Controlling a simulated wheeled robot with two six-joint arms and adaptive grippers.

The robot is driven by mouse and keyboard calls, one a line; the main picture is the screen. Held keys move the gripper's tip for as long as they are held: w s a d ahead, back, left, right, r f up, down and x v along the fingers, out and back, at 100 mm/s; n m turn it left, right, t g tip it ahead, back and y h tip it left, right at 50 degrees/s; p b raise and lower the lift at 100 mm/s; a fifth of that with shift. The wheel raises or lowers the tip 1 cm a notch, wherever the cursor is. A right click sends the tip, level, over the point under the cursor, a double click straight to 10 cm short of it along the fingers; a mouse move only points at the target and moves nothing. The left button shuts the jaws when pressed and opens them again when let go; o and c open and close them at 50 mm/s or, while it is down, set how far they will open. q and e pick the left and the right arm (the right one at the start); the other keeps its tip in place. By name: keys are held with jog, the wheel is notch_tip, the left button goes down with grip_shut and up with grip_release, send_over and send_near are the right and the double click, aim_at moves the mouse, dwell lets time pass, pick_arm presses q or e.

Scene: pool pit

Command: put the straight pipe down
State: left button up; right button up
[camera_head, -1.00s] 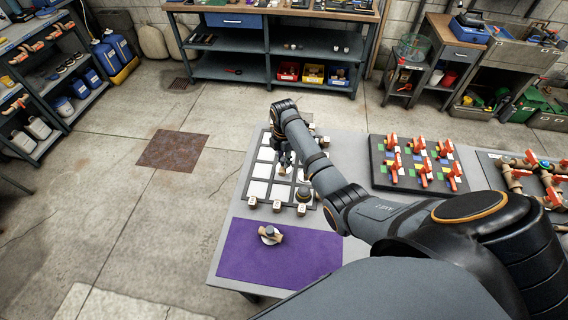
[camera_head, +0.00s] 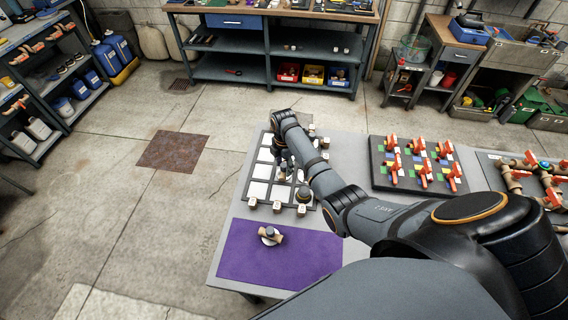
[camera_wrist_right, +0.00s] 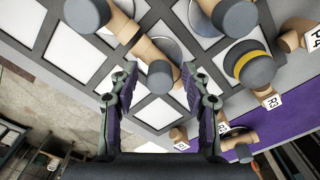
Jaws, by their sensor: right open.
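In the right wrist view a tan straight pipe with grey ends (camera_wrist_right: 133,40) lies over the white cells of the grid board (camera_wrist_right: 180,112). My right gripper (camera_wrist_right: 163,100) is open, its two fingers apart on either side of the pipe's near grey end; whether they touch it I cannot tell. In the head view my right gripper (camera_head: 284,168) is low over the grid board (camera_head: 240,190), and the pipe there is mostly hidden by the arm. My left gripper is not in view.
Other tan-and-grey fittings, one with a yellow band (camera_wrist_right: 250,65), stand close right of the gripper. Small labelled blocks (camera_head: 277,207) line the board's near edge. A purple mat (camera_head: 250,265) holds one fitting (camera_head: 270,236). A valve board (camera_head: 380,182) is at right.

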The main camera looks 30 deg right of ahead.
aim_at(284, 164)
notch_tip(284, 164, up, 12)
jog(key=b, duration=0.1)
jog(key=shift+b, duration=0.35)
jog(key=shift+r, duration=0.1)
